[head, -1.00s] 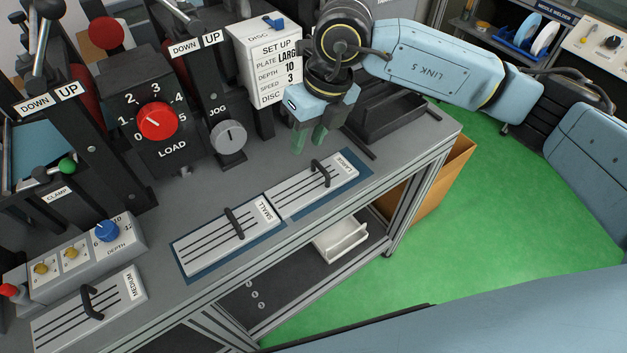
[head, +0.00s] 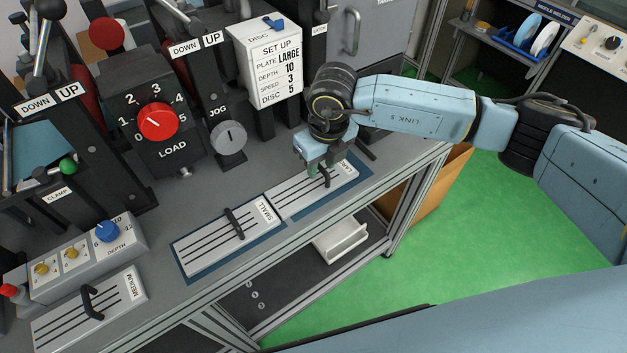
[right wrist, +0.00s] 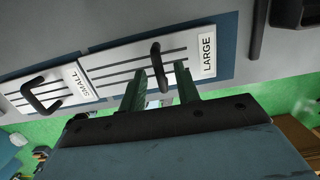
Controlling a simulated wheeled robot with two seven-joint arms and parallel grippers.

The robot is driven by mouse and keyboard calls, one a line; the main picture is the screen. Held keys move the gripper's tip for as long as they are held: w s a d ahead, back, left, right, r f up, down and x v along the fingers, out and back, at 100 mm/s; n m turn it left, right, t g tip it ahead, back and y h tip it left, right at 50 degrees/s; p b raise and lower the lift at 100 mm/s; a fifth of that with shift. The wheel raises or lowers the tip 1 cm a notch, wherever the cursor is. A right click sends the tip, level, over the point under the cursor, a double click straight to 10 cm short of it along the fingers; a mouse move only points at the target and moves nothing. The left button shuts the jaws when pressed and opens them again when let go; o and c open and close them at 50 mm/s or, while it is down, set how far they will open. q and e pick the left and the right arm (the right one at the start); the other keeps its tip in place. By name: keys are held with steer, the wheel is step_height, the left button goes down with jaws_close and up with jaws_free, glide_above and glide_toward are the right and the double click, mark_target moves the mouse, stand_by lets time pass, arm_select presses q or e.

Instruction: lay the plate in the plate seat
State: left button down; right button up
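The LARGE plate (head: 290,203), pale with dark slots and a black handle, lies on a blue mat on the bench, end to end with the SMALL plate (head: 200,247). The MEDIUM plate (head: 125,292) lies at the front left. My right gripper (head: 318,174) points down over the LARGE plate's handle. In the right wrist view, its green fingers (right wrist: 160,92) are apart, one on each side of the black handle (right wrist: 158,62); contact is not clear. I cannot tell which surface is the plate seat. My left gripper is out of view.
A set-up card (head: 278,75) reads plate LARGE, depth 10, speed 3, disc 5. The red load dial (head: 157,120), jog knob (head: 229,138), levers and a depth box (head: 105,240) line the bench's back and left. Bare bench lies behind the plates.

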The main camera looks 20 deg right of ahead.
step_height(320, 180, down, 2)
steer(key=shift+w+f, duration=0.1)
steer(key=shift+w, duration=0.05)
jaws_close()
steer(key=shift+r, duration=0.2)
